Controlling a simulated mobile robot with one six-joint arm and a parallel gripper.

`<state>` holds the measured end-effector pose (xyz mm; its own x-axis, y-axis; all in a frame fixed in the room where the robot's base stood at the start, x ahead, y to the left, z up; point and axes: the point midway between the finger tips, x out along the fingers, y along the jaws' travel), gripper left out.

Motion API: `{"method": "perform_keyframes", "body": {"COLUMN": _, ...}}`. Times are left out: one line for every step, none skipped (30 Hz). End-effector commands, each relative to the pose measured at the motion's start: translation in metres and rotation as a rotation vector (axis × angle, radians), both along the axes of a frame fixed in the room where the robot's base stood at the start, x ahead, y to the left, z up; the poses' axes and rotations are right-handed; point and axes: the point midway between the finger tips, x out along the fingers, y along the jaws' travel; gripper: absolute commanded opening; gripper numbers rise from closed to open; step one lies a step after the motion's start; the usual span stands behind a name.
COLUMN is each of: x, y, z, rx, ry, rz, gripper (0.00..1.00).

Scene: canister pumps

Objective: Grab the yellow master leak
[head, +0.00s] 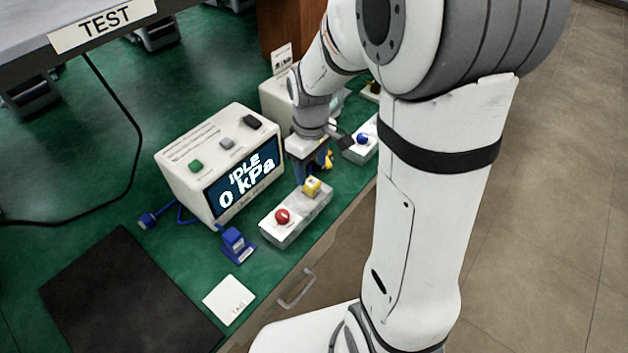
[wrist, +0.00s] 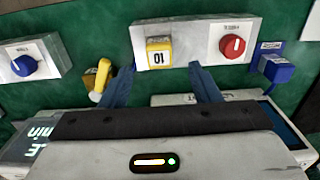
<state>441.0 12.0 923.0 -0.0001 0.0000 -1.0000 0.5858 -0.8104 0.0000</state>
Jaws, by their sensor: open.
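A yellow block (head: 312,186) marked "10" sits on a pale panel (head: 297,222) beside a red knob. The wrist view also shows this block (wrist: 158,52). A second yellow piece, shaped like an elbow or lever (wrist: 103,75), stands left of the panel in the wrist view; it shows partly beside my gripper in the head view (head: 328,160). No label tells which yellow piece is the master leak. My gripper (head: 312,170) is open and empty, just behind the marked block. In the wrist view its blue fingers (wrist: 162,68) spread to either side below the block.
A white tester (head: 190,150) reading "IDLE 0 kPa" stands close left. The red knob (head: 282,216), a blue fitting (head: 236,245), a blue-knobbed panel (head: 361,150), a white tag card (head: 230,300) and a dark mat (head: 120,300) are around. Green bench between mat and tester is partly clear.

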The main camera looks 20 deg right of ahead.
Motion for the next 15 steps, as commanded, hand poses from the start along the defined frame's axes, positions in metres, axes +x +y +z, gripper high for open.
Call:
{"method": "perform_keyframes", "body": {"x": -0.001, "y": 0.000, "z": -0.007, "rx": 0.000, "ry": 0.004, "rz": 0.000, "gripper": 0.56}}
{"method": "perform_keyframes", "body": {"x": -0.001, "y": 0.000, "z": -0.010, "rx": 0.000, "ry": 0.004, "rz": 0.000, "gripper": 0.56}}
{"method": "perform_keyframes", "body": {"x": 0.000, "y": 0.000, "z": -0.014, "rx": 0.000, "ry": 0.003, "rz": 0.000, "gripper": 0.56}}
{"method": "perform_keyframes", "body": {"x": 0.000, "y": 0.000, "z": -0.018, "rx": 0.000, "ry": 0.004, "rz": -0.001, "gripper": 0.56}}
{"method": "perform_keyframes", "body": {"x": 0.000, "y": 0.000, "z": -0.021, "rx": 0.000, "ry": 0.004, "rz": -0.001, "gripper": 0.56}}
{"method": "perform_keyframes", "body": {"x": 0.000, "y": 0.000, "z": -0.027, "rx": 0.000, "ry": 0.004, "rz": -0.001, "gripper": 0.56}}
{"method": "perform_keyframes", "body": {"x": 0.000, "y": 0.000, "z": -0.031, "rx": 0.000, "ry": 0.006, "rz": -0.001, "gripper": 0.56}}
{"method": "perform_keyframes", "body": {"x": 0.001, "y": 0.000, "z": -0.036, "rx": 0.000, "ry": 0.005, "rz": -0.001, "gripper": 0.56}}
{"method": "perform_keyframes", "body": {"x": 0.001, "y": 0.000, "z": -0.043, "rx": 0.000, "ry": 0.006, "rz": -0.001, "gripper": 0.56}}
{"method": "perform_keyframes", "body": {"x": 0.002, "y": -0.001, "z": -0.047, "rx": -0.001, "ry": 0.004, "rz": -0.001, "gripper": 0.56}}
{"method": "perform_keyframes", "body": {"x": 0.002, "y": 0.000, "z": -0.052, "rx": 0.000, "ry": 0.005, "rz": -0.001, "gripper": 0.56}}
{"method": "perform_keyframes", "body": {"x": 0.002, "y": 0.000, "z": -0.056, "rx": 0.000, "ry": 0.004, "rz": -0.001, "gripper": 0.56}}
{"method": "perform_keyframes", "body": {"x": 0.002, "y": 0.000, "z": -0.059, "rx": 0.000, "ry": 0.002, "rz": -0.001, "gripper": 0.56}}
{"method": "perform_keyframes", "body": {"x": 0.002, "y": 0.000, "z": -0.061, "rx": 0.000, "ry": 0.002, "rz": -0.001, "gripper": 0.56}}
{"method": "perform_keyframes", "body": {"x": 0.002, "y": 0.000, "z": -0.063, "rx": 0.000, "ry": 0.001, "rz": -0.001, "gripper": 0.56}}
